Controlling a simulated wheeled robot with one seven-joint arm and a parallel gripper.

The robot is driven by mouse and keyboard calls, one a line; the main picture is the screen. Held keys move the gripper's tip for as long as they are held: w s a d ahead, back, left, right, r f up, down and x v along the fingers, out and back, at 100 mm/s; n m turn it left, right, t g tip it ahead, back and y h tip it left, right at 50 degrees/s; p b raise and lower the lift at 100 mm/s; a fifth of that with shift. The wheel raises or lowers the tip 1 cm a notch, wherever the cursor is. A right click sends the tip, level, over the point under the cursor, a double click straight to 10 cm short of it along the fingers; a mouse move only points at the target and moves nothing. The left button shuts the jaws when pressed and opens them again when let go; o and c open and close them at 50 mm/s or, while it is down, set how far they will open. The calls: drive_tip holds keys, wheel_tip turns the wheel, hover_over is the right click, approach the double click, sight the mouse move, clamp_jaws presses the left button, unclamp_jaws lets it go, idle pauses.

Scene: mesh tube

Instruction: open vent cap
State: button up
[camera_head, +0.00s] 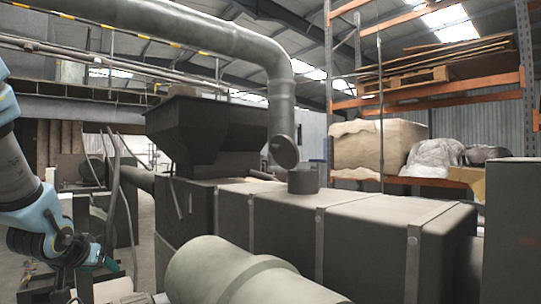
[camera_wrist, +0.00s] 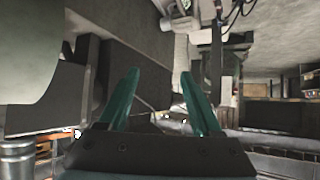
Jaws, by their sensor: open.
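A thick grey pipe (camera_head: 281,100) bends down from overhead at the centre of the head view. A round, tilted disc-like cap (camera_head: 284,151) sits at its lower end, above a short dark round stub (camera_head: 303,181) on top of a long grey duct housing (camera_head: 375,225). I cannot tell whether the cap is shut or how it is hinged. My gripper, at the end of my blue and grey arm at the far left, is well apart from the cap. In the wrist view my gripper (camera_wrist: 159,72) has two teal fingers spread open with nothing between them. The cap is not clearly identifiable there.
A large rounded grey cylinder (camera_head: 240,275) lies in front of the housing. A dark hopper (camera_head: 207,133) stands behind it. An orange rack (camera_head: 430,98) with wrapped loads is at the right. Upright hoses (camera_head: 115,190) stand near my arm.

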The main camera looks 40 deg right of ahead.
drive_tip(key=d+r+m+h, duration=0.2)
drive_tip(key=d+r+h, duration=0.25)
drive_tip(key=d, duration=0.55)
drive_tip(key=m+g+h, duration=1)
drive_tip(key=h, duration=0.2)
approach(272, 151)
drive_tip(key=p+x, duration=0.3)
drive_tip(key=x, duration=0.6)
drive_tip(key=shift+r+p, duration=0.1)
drive_tip(key=shift+p, duration=0.2)
clamp_jaws()
